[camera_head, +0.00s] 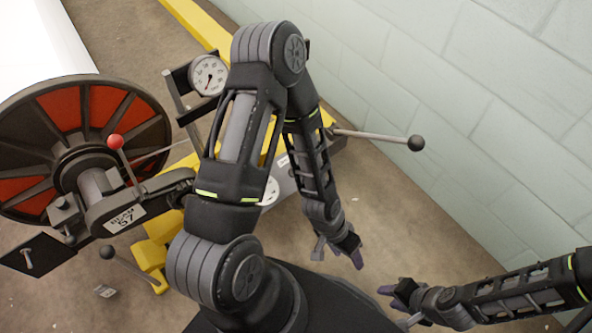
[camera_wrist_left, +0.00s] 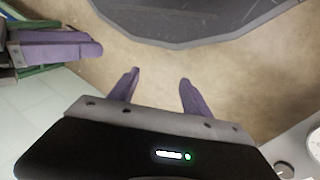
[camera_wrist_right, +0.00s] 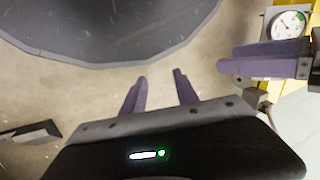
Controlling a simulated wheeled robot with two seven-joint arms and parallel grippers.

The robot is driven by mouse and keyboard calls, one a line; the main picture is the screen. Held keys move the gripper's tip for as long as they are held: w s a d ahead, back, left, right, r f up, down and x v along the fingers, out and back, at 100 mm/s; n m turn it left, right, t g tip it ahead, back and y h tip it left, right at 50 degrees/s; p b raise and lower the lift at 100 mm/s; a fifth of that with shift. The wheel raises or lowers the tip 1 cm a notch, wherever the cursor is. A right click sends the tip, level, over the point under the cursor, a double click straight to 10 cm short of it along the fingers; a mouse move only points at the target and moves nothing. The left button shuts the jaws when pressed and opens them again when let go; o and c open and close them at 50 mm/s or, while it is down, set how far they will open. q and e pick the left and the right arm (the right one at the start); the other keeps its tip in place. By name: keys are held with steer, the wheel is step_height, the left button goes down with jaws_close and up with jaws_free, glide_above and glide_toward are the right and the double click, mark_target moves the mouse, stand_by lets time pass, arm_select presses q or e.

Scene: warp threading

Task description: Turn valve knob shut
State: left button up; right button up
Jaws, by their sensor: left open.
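No valve knob shows clearly; my left arm covers much of the machine in the head view. A small dark round part (camera_wrist_left: 284,170) sits at the lower right edge of the left wrist view, beside a partly cut-off white dial (camera_wrist_left: 315,143); I cannot tell if it is the knob. A white dial with a green sector (camera_wrist_right: 286,25) shows in the right wrist view. My left gripper (camera_head: 342,252) is open and empty over bare floor, its fingers apart in its wrist view (camera_wrist_left: 158,85). My right gripper (camera_head: 396,294) is open and empty, lower right of it (camera_wrist_right: 160,82).
A black and red beam flange (camera_head: 85,105) stands at the left. A round gauge (camera_head: 208,76), a red ball lever (camera_head: 116,142) and black ball levers (camera_head: 415,142) stick out around a yellow frame (camera_head: 152,257). A pale block wall (camera_head: 470,110) bounds the right.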

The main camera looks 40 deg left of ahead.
arm_select(q)
steer(key=w+a+f+m+y+b, duration=0.1)
steer(key=w+a+f+m+b, duration=0.15)
steer(key=w+a+m, duration=0.4)
steer(key=w+a+f+m+y+b, duration=0.1)
steer(key=w+a+f+m+b, duration=0.1)
steer(key=w+a+m+b, duration=0.35)
steer(key=w+a+r+m+y, duration=0.1)
steer(key=w+a+m, duration=0.1)
steer(key=a, duration=0.3)
steer(key=w+a+r+m+g+y+b, duration=0.1)
steer(key=w+a+m, duration=0.1)
steer(key=a+m, duration=0.2)
steer(key=w+a+r+m+y, duration=0.1)
steer(key=a+m, duration=0.3)
steer(key=a, duration=0.4)
steer(key=shift+w+a+r+g+b, duration=0.2)
steer(key=shift+w+r, duration=0.1)
steer(key=shift+w, duration=0.15)
steer(key=shift+w+a+r+g+b, duration=0.1)
steer(key=shift+w+r+b, duration=0.05)
steer(key=shift+w+r, duration=0.2)
steer(key=shift+d, duration=0.1)
arm_select(e)
step_height(320, 180, down, 11)
steer(key=w+d, duration=0.1)
steer(key=shift+w+d+r+t, duration=0.2)
steer(key=shift+w+d+t, duration=0.1)
steer(key=shift+w, duration=0.1)
